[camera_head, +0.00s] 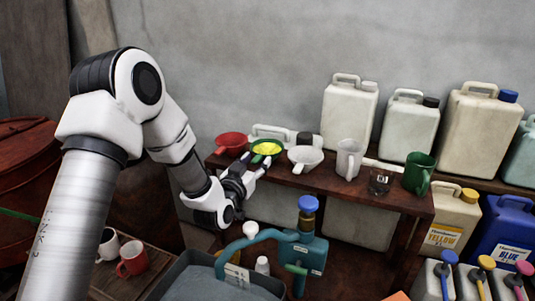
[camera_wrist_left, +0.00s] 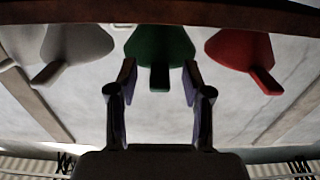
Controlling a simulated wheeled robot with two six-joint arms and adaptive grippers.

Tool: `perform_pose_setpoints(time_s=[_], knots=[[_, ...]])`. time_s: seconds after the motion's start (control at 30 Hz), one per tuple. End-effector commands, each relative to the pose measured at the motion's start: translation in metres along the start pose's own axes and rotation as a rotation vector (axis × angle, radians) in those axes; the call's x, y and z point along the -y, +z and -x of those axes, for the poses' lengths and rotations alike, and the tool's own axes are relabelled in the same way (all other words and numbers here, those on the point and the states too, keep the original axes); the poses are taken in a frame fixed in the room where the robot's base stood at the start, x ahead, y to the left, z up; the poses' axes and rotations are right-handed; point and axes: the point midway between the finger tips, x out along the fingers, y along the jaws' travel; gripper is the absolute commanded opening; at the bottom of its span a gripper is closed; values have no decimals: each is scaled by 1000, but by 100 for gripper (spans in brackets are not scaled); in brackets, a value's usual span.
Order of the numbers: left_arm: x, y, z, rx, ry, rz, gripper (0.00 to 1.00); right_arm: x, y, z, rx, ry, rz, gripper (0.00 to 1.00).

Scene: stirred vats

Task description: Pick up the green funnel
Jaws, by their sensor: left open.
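The green funnel (camera_head: 277,149) is in the row on the wooden shelf, between a red funnel and a white funnel, and its inside looks yellow. In the left wrist view the green funnel (camera_wrist_left: 160,45) is at top centre, with its short spout pointing toward my gripper. My left gripper (camera_head: 252,169) is open just in front of it, at the shelf's front edge. In the wrist view its two fingers (camera_wrist_left: 160,76) stand on either side of the spout, with gaps on both sides. I cannot tell how far the spout reaches between them. My right gripper is not in view.
The red funnel (camera_head: 230,141) and the white funnel (camera_head: 305,156) sit close on either side. A clear jug (camera_head: 349,158) and a green jug (camera_head: 418,172) stand farther right on the shelf (camera_head: 330,184). A blue-capped valve (camera_head: 308,204) rises below, near the grey vat (camera_head: 190,272).

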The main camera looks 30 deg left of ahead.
Motion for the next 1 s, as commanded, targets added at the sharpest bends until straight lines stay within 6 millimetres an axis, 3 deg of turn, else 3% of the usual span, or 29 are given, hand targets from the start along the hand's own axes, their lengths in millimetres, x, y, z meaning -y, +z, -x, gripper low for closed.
perform_pose_setpoints(time_s=[0.03,0.1,0.17,0.63,1.0], knots=[[0,0,0,0,0,0,43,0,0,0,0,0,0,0],[0,0,0,0,0,0,18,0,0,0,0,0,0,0],[0,0,0,0,0,0,0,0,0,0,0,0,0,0],[0,-6,0,-1,0,0,0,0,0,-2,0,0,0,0],[0,-69,0,-6,0,0,0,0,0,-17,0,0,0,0]])
